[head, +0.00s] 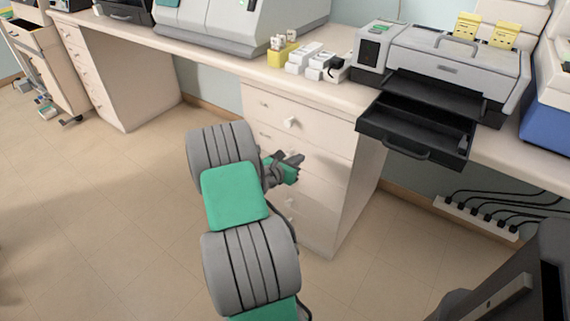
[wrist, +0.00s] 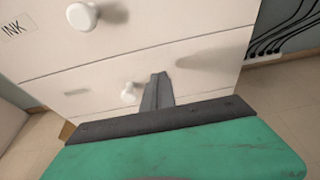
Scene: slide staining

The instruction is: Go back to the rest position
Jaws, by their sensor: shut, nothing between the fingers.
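My gripper (head: 298,160) is in front of the white drawer cabinet (head: 346,190) under the bench, with my grey and green arm reaching up from the bottom of the head view. In the wrist view my gripper (wrist: 158,76) has its two dark fingers together, with nothing between them. The fingers point at the cabinet's drawer fronts (wrist: 150,50). I cannot tell the exact gap between the fingertips and the cabinet. Round white knobs (wrist: 83,16) show on the drawers, and one lower knob (wrist: 128,94) is left of the fingers.
A grey machine (head: 440,60) on the bench has its black drawer (head: 418,130) pulled out past the bench edge. A power strip (head: 475,218) with black cables is on the right. Open tiled floor (head: 110,210) lies to the left. White and yellow holders (head: 283,56) stand on the bench.

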